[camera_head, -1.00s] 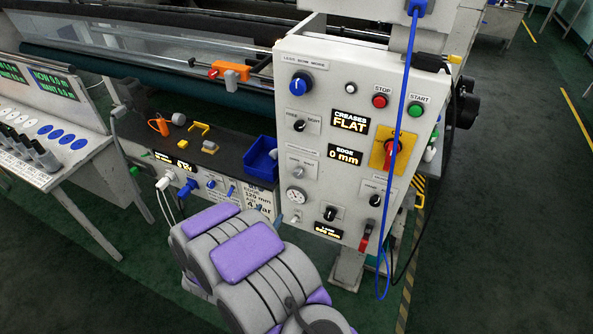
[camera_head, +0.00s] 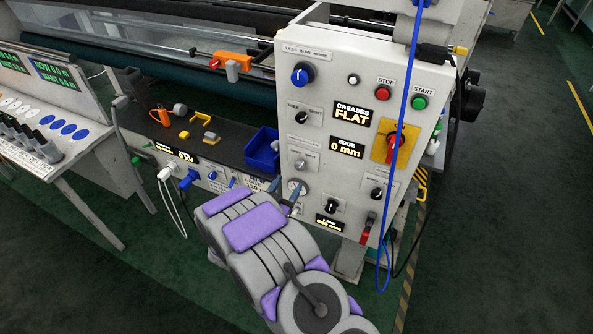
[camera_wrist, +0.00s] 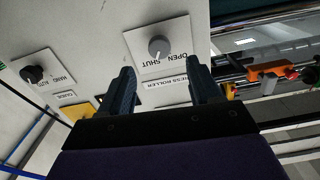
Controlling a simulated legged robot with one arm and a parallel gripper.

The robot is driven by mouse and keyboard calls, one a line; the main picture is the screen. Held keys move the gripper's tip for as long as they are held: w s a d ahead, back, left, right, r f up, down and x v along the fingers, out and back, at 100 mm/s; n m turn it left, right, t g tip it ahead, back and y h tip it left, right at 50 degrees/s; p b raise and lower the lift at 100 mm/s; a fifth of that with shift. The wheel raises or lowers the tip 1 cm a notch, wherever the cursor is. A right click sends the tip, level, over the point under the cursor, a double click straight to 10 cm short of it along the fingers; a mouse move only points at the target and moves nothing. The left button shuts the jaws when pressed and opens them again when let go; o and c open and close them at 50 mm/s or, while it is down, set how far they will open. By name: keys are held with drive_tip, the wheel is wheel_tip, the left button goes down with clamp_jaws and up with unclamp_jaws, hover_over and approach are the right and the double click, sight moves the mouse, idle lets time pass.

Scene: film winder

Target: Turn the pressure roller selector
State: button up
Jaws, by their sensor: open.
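The pressure roller selector is a small grey knob (camera_wrist: 158,47) on a white plate lettered OPEN and SHUT, with a PRESS ROLLER label beside it; this lettering is upside down in the wrist view. The knob (camera_head: 300,165) also shows on the white control panel in the head view. Its exact pointer direction is too small to tell. My gripper (camera_wrist: 163,85) is open and empty, its two dark fingers apart. The knob appears beyond the fingertips, roughly in line with the gap, not held. In the head view my gripper (camera_head: 285,191) is just below the knob.
Black knobs (camera_head: 331,206), a red-and-yellow switch (camera_head: 396,143) and STOP and START buttons share the panel (camera_head: 330,75). A blue cable hangs at right. A blue bin (camera_head: 262,150) stands left of the panel.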

sight(298, 167)
drive_tip(key=x, duration=0.8)
drive_tip(key=shift+b, duration=0.3)
drive_tip(key=shift+c, duration=0.3)
drive_tip(key=c, duration=1)
